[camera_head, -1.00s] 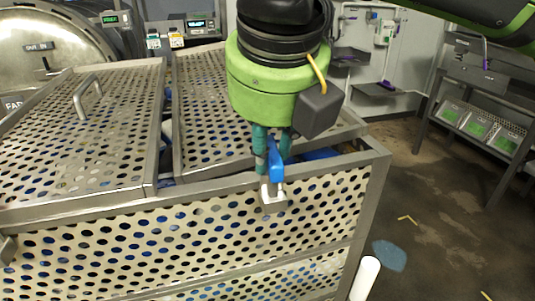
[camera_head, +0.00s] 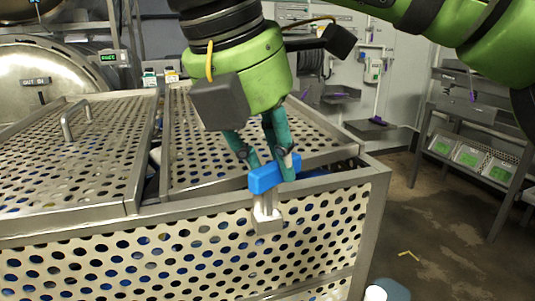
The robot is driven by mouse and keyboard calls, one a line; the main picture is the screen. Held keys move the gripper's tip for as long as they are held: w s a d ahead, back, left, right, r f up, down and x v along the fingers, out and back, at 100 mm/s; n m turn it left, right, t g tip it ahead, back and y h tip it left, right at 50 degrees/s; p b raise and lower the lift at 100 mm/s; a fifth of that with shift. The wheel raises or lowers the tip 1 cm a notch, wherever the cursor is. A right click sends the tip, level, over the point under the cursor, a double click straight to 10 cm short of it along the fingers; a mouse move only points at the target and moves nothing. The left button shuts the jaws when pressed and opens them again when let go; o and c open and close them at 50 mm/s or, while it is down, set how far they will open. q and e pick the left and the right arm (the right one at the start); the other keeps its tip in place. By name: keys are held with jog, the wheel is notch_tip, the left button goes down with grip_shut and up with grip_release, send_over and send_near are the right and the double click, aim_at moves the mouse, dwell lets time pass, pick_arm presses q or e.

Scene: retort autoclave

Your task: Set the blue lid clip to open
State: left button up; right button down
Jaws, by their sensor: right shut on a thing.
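The blue lid clip (camera_head: 268,176) sits on a pale bracket (camera_head: 267,214) on the top front rim of the perforated metal crate (camera_head: 180,262). Its blue lever lies roughly level, pointing left and slightly toward me. My right gripper (camera_head: 268,172) comes down from above, its teal fingers shut on the clip's lever. The fingers partly hide the back of the clip. The perforated lid (camera_head: 205,150) lies behind the clip on the crate's top. My left gripper is not in the view.
A second perforated lid (camera_head: 75,160) with a handle (camera_head: 75,117) covers the crate's left half. A round metal vessel door (camera_head: 45,72) stands at the back left. A rack (camera_head: 470,150) with green-marked panels stands at the right. The floor between crate and rack is mostly clear.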

jog(key=m, duration=0.1)
jog(key=m+g+p, duration=0.1)
jog(key=m, duration=0.1)
jog(key=m+g+h+p, duration=0.1)
jog(key=m, duration=0.1)
jog(key=shift+s+d+r, duration=0.1)
jog(key=shift+d, duration=0.2)
jog(key=shift+m, duration=0.3)
jog(key=c, duration=1)
grip_release()
jog(key=shift+c, duration=0.2)
